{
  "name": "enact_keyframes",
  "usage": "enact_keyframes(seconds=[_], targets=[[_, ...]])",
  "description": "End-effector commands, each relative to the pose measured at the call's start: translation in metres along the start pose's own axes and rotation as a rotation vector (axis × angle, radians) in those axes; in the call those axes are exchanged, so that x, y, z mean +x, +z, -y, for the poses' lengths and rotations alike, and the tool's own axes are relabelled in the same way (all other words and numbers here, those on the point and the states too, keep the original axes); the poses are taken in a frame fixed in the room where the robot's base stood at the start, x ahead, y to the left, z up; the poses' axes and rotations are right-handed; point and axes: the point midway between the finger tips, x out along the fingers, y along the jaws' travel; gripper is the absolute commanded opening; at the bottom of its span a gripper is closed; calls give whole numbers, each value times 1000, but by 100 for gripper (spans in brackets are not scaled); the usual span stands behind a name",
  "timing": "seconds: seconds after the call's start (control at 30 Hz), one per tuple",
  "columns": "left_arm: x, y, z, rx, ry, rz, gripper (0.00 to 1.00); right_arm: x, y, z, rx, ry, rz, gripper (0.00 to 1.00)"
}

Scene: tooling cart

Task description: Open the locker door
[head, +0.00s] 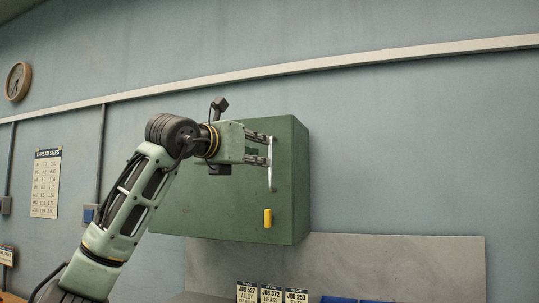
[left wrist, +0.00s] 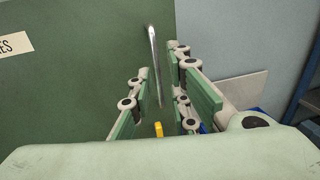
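The green locker (head: 290,215) hangs on the wall with its door (head: 215,220) flush and shut as far as I can see. A silver vertical bar handle (head: 271,178) stands at the door's right side, and it also shows in the left wrist view (left wrist: 153,45). A yellow piece (head: 268,218) sits below the handle. My left gripper (head: 269,149) is level with the upper part of the handle. In the left wrist view its fingers (left wrist: 160,88) are apart, with the handle's lower end showing in the gap; contact is not visible. My right gripper is not in view.
A grey panel (head: 400,260) is on the wall below the locker, with job cards (head: 271,294) and blue bins (head: 340,300) at the bottom edge. A pale rail (head: 400,53) runs along the wall above. The wall right of the locker is clear.

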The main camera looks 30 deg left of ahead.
Motion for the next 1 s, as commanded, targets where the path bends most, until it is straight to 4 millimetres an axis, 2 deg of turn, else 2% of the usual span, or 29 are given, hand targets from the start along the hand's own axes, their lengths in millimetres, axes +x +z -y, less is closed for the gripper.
enact_keyframes(seconds=[0.07,0.17,0.4,0.6,0.93,1.0], targets=[[-1,3,-8,-1,23,-7,17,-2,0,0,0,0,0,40],[9,5,-9,-1,26,-9,17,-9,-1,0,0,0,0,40],[48,6,-9,0,24,-9,17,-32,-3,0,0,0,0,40],[69,4,-10,0,23,-6,17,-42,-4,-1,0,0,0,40],[74,2,-9,0,22,-4,17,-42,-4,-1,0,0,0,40],[74,2,-9,0,22,-4,12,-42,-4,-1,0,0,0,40]])
